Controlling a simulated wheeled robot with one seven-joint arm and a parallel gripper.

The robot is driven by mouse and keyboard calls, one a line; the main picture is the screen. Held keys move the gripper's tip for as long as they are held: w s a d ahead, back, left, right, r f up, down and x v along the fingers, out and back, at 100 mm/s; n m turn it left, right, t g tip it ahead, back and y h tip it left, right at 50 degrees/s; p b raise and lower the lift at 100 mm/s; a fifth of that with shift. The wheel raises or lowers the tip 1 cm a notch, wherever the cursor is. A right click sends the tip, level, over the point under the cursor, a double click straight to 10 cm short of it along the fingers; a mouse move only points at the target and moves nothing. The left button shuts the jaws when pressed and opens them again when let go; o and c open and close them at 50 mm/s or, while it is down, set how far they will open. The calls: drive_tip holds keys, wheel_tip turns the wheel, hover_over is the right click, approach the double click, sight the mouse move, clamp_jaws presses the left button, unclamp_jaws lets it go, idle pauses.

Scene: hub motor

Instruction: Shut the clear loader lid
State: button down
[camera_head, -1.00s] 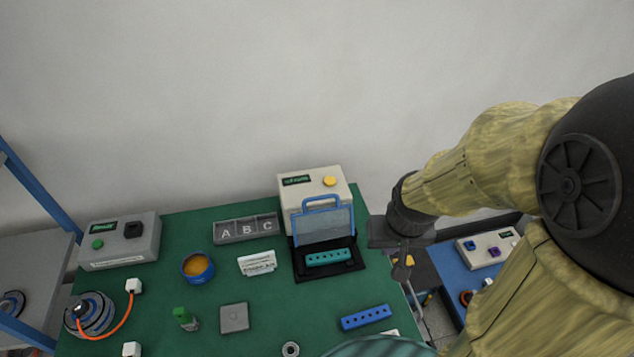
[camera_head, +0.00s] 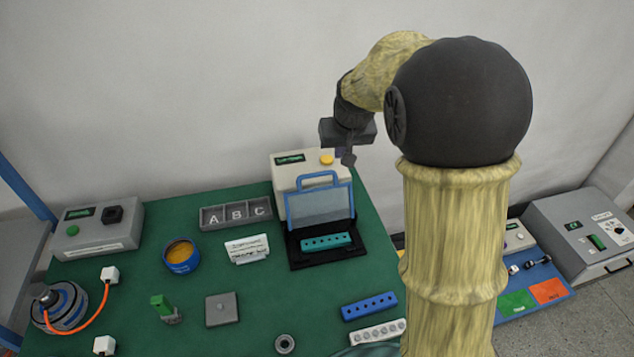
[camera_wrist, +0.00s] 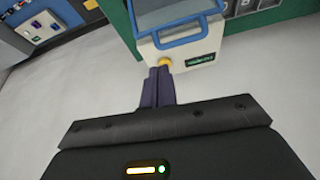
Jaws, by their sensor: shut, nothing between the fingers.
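The clear loader lid (camera_head: 319,205) has a blue frame and a handle at its top. It stands raised on the black loader base (camera_head: 355,250), leaning back toward the cream box (camera_head: 283,181) with a yellow button. A teal block with holes (camera_head: 326,242) lies in the base. My gripper (camera_head: 348,157) is at the upper right of the cream box, apart from the lid. In the wrist view its purple fingers (camera_wrist: 158,88) are together and empty, pointing toward the yellow button. The lid's blue frame (camera_wrist: 180,32) shows beyond the box there.
A grey A-B-C tray (camera_head: 236,229), a small sign (camera_head: 247,249) and a blue tin (camera_head: 181,256) stand left of the loader. A blue block (camera_head: 369,306) lies in front at right. The wall is close behind the table.

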drive_tip(key=w+a+n+b, duration=0.1)
drive_tip(key=w+a+b, duration=0.1)
drive_tip(key=w+a, duration=0.3)
drive_tip(key=shift+w+f+t, duration=0.3)
drive_tip(key=shift+w+f, duration=0.15)
drive_tip(key=shift+w, duration=0.15)
drive_tip(key=shift+w, duration=0.1)
drive_tip(key=x, duration=1)
drive_tip(key=shift+a+f, duration=0.1)
drive_tip(key=s, duration=0.3)
drive_tip(key=shift+p, duration=0.3)
drive_tip(key=shift+s+d+f, duration=0.15)
drive_tip(key=shift+s+d, duration=0.2)
drive_tip(key=shift+s, duration=0.25)
drive_tip(key=shift+w+f+b, duration=0.1)
drive_tip(key=shift+b, duration=0.25)
